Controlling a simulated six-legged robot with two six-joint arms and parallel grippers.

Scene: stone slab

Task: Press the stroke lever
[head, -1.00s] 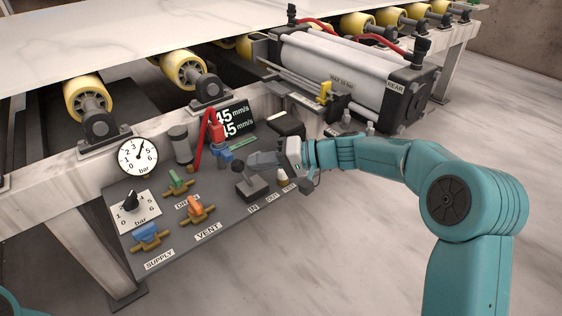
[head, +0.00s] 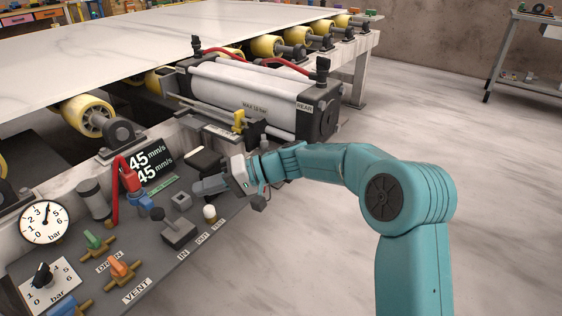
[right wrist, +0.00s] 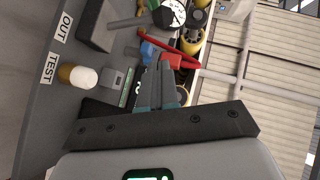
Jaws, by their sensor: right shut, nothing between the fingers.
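The stroke lever (head: 179,229) is a dark block with a short handle tilted toward the left, on the grey control panel by the IN and OUT labels. In the right wrist view the dark block (right wrist: 97,28) shows at the upper left. My right gripper (head: 198,187) is shut and empty, above the panel and behind the lever in the head view, apart from it. Its closed fingers (right wrist: 166,62) point toward the display and red hose side in the wrist view. My left gripper is out of view.
A white-topped button (head: 209,212) and small grey box (head: 181,201) sit near the lever. The orange VENT valve (head: 120,266), green valve (head: 96,240) and gauge (head: 44,222) lie left. A large cylinder (head: 245,92) stands behind.

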